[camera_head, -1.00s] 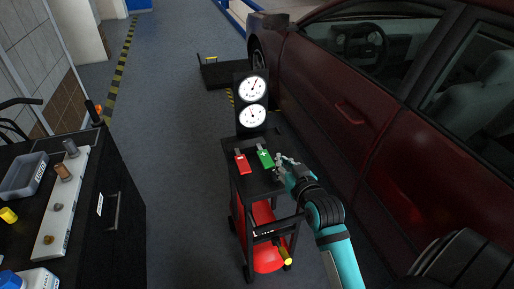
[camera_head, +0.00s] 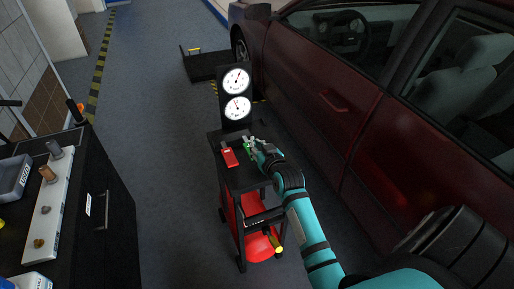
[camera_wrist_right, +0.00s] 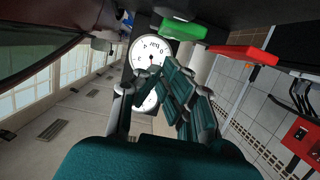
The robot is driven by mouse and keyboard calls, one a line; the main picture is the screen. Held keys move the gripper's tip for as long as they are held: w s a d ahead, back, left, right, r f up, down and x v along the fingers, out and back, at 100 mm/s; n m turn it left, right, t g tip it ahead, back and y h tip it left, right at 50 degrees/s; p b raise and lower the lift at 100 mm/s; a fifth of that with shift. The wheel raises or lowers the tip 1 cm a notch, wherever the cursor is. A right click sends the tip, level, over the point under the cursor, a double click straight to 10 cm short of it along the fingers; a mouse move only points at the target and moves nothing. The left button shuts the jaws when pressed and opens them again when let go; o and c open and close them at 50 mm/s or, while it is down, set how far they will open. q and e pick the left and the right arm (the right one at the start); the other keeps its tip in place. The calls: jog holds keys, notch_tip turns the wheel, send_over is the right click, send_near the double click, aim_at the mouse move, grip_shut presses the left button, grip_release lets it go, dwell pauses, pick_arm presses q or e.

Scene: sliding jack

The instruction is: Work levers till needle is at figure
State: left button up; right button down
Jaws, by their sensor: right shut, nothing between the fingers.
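A black cart (camera_head: 243,180) carries a red lever (camera_head: 230,156) and a green lever (camera_head: 247,149) marked with a plus. Behind them a black panel holds an upper gauge (camera_head: 236,81) and a lower gauge (camera_head: 237,107), both white with dark needles; their figures are too small to read. My right gripper (camera_head: 254,143) is shut and empty at the green lever, partly covering it; contact cannot be told. In the right wrist view the green lever (camera_wrist_right: 184,29) and red lever (camera_wrist_right: 243,54) lie beyond the fingers (camera_wrist_right: 150,78). My left gripper is out of view.
A dark red car (camera_head: 340,120) stands close on the right. A black cabinet (camera_head: 105,190) with a tray and knobs stands on the left. A low black platform (camera_head: 203,65) lies behind the cart. Grey floor is free between cabinet and cart.

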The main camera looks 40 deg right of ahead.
jog(key=shift+f, duration=0.9)
jog(key=shift+s+f+b, duration=0.1)
jog(key=shift+f+b, duration=0.15)
jog(key=shift+b, duration=0.1)
jog(key=f+t+b, duration=0.2)
jog(key=b, duration=0.3)
jog(key=shift+s+a+f, duration=0.1)
jog(key=shift+s+f, duration=0.05)
jog(key=shift+s, duration=0.05)
jog(key=shift+b, duration=0.3)
jog(key=shift+t+h, duration=0.3)
dwell(5.5)
